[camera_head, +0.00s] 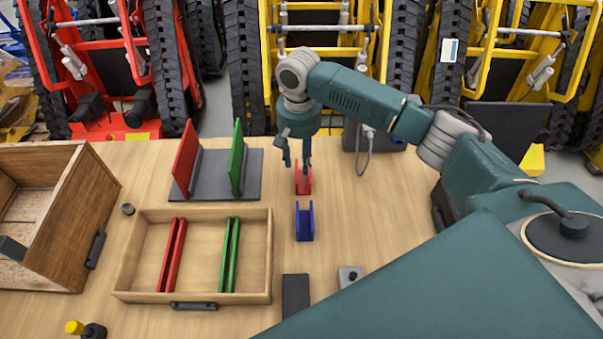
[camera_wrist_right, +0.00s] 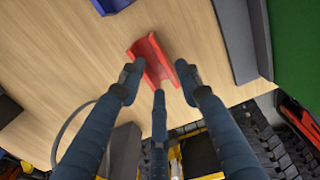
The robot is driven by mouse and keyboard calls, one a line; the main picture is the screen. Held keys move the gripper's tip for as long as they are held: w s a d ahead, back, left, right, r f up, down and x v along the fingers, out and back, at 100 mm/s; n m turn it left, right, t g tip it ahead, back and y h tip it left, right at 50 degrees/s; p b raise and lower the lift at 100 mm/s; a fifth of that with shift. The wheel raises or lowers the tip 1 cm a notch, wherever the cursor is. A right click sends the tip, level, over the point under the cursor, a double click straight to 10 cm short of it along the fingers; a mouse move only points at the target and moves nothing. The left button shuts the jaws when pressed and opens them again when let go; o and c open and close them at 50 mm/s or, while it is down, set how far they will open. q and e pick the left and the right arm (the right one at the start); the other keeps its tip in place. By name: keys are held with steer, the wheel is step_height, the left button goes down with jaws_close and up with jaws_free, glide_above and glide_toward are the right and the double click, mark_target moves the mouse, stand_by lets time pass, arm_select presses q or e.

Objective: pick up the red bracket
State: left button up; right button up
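The red bracket (camera_head: 303,182) is a small U-shaped channel on the wooden table, in line behind the blue bracket (camera_head: 304,222). My right gripper (camera_head: 297,162) is above the red bracket, pointing down, with its fingers spread. In the right wrist view the red bracket (camera_wrist_right: 152,60) lies beyond and between the open fingertips (camera_wrist_right: 160,78); I cannot tell whether they touch it. Part of the blue bracket (camera_wrist_right: 112,3) shows at the top edge there. My left gripper is not in view.
A wooden tray (camera_head: 192,297) with red and green strips stands left of the blue bracket. A grey rack (camera_head: 215,189) with red and green plates is behind it. A wooden crate (camera_head: 70,225) is at far left. The table right of the brackets is mostly clear.

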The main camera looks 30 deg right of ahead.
mark_target(303, 183)
steer(key=shift+w+a+f+p, duration=0.1)
steer(key=shift+f+p, duration=0.2)
steer(key=shift+f, duration=1.35)
steer(key=shift+w+a+f+p, duration=0.1)
steer(key=shift+f+p, duration=0.15)
steer(key=shift+f, duration=1.4)
steer(key=shift+c, duration=0.6)
steer(key=shift+r, duration=0.1)
jaws_close()
